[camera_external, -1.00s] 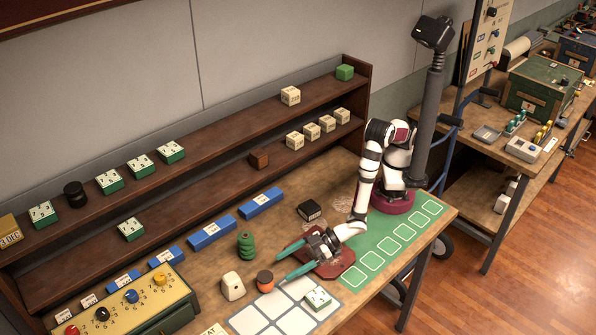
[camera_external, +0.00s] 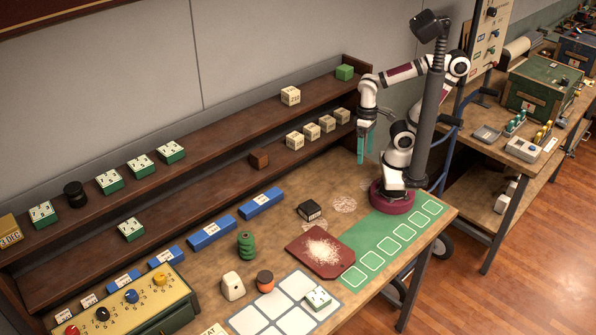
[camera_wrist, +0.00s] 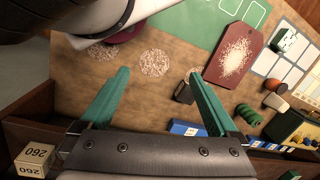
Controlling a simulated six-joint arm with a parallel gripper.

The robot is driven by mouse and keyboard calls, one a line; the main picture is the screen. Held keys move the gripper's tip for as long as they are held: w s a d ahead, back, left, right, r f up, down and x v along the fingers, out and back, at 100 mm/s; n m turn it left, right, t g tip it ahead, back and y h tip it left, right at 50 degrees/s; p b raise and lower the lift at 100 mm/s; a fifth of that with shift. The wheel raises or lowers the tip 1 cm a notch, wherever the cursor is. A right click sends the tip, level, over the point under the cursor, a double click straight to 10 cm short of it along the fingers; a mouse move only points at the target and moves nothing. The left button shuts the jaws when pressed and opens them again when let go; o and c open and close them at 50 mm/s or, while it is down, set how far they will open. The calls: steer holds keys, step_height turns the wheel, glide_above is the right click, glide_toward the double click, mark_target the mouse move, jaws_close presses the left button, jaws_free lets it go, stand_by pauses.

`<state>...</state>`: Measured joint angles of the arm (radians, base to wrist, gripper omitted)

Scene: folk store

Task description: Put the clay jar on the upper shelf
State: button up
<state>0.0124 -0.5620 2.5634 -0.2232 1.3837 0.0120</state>
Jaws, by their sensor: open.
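The clay jar (camera_external: 265,281), small and orange-brown with a dark top, stands upright on the table beside the white tile grid. It also shows near the right edge of the wrist view (camera_wrist: 275,86). The upper shelf (camera_external: 235,129) is the higher brown board along the wall, with bare stretches between its blocks. My gripper (camera_external: 365,146) is open and empty, its teal fingers pointing down near the right end of the shelves, far from the jar. In the wrist view the fingers (camera_wrist: 158,75) are spread with nothing held between them.
A green ribbed spool (camera_external: 246,246) and a whitish block (camera_external: 232,287) stand close to the jar. A dark red board (camera_external: 320,252) with pale grains lies to its right. The upper shelf holds a cream cube (camera_external: 290,96), a green cube (camera_external: 345,72) and, leftward, several numbered blocks.

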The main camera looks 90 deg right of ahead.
steer(key=w+a+r+m, duration=0.3)
steer(key=w+a, duration=0.1)
steer(key=w, duration=0.6)
steer(key=m+t+y, duration=0.1)
steer(key=m, duration=1.3)
glide_above(265, 276)
steer(key=s+d, duration=0.2)
steer(key=d, duration=0.4)
step_height(265, 276, down, 8)
steer(key=r, duration=0.1)
steer(key=x, duration=0.5)
steer(key=a+x, duration=0.1)
steer(key=x, duration=0.4)
steer(key=w+a+x, duration=0.1)
steer(key=x, duration=0.4)
steer(key=shift+a+f, duration=0.1)
steer(key=shift+a, duration=0.1)
jaws_close()
